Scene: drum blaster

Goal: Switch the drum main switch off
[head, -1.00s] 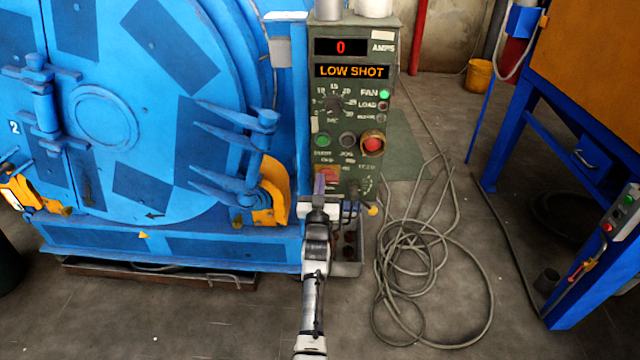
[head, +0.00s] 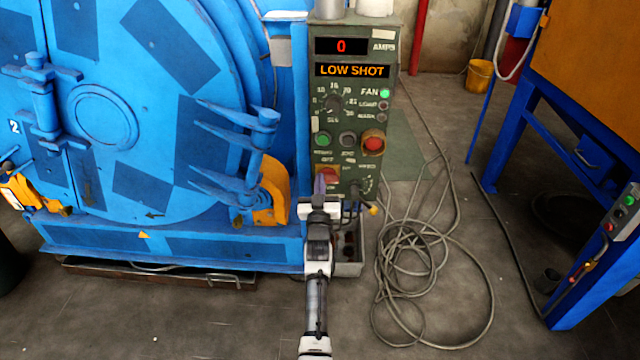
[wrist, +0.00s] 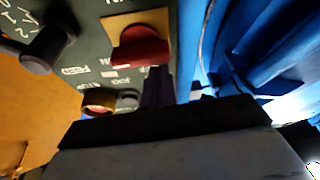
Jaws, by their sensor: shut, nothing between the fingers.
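The drum main switch appears to be the red rotary knob (head: 329,173) on a yellow plate, low on the green control panel (head: 400,110). In the wrist view the red knob (wrist: 140,46) sits on its yellow plate just ahead of the fingers. My gripper (head: 320,184) is at the lower part of the panel, its purple fingers closed together with nothing between them. In the wrist view my gripper (wrist: 158,75) has its fingertips right by the knob's edge; contact cannot be told. In the head view the fingers partly cover the knob and plate.
A black knob (wrist: 48,48) is beside the switch in the wrist view. Green (head: 323,140) and red (head: 373,143) buttons sit above it. The blue drum machine (head: 150,110) stands left of the panel. Loose cables (head: 425,260) lie on the floor at right.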

